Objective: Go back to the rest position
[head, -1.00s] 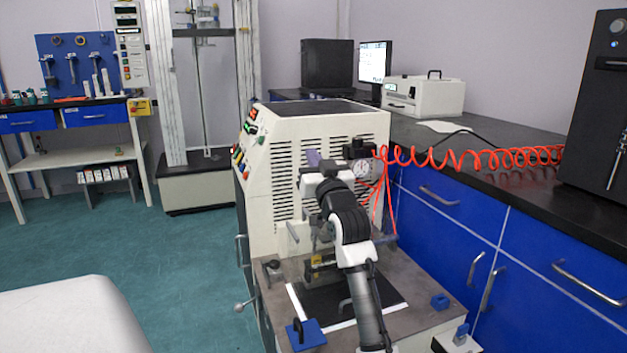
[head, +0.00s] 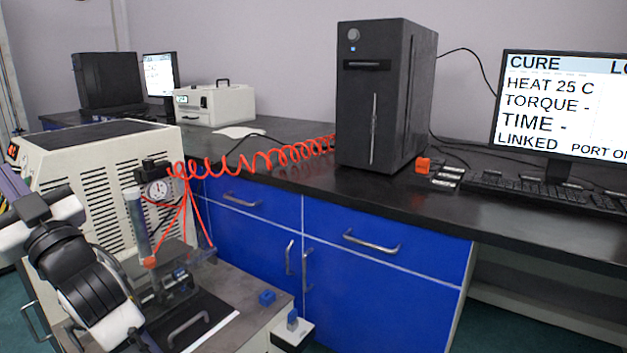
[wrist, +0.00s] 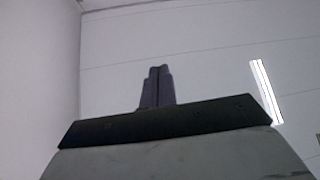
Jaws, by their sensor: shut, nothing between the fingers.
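My gripper shows in the wrist view (wrist: 157,86), its two dark fingers together and empty. Behind the fingers are only pale walls or ceiling and a bright light strip, so it points upward, away from the machine. In the head view my arm is folded at the lower left, in front of the rheometer (head: 100,165). The gripper tip there runs out of the picture or is hard to make out at the left edge. The rheometer's pressure gauge (head: 159,190) and its clear shield and die area (head: 175,285) show right of my arm.
A black bench (head: 290,185) with blue drawers (head: 385,260) runs along the wall. On it stand a black computer tower (head: 385,100), a monitor (head: 550,110) reading CURE, a keyboard (head: 545,195) and a white instrument (head: 215,103). A coiled red hose (head: 255,160) spans rheometer to bench.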

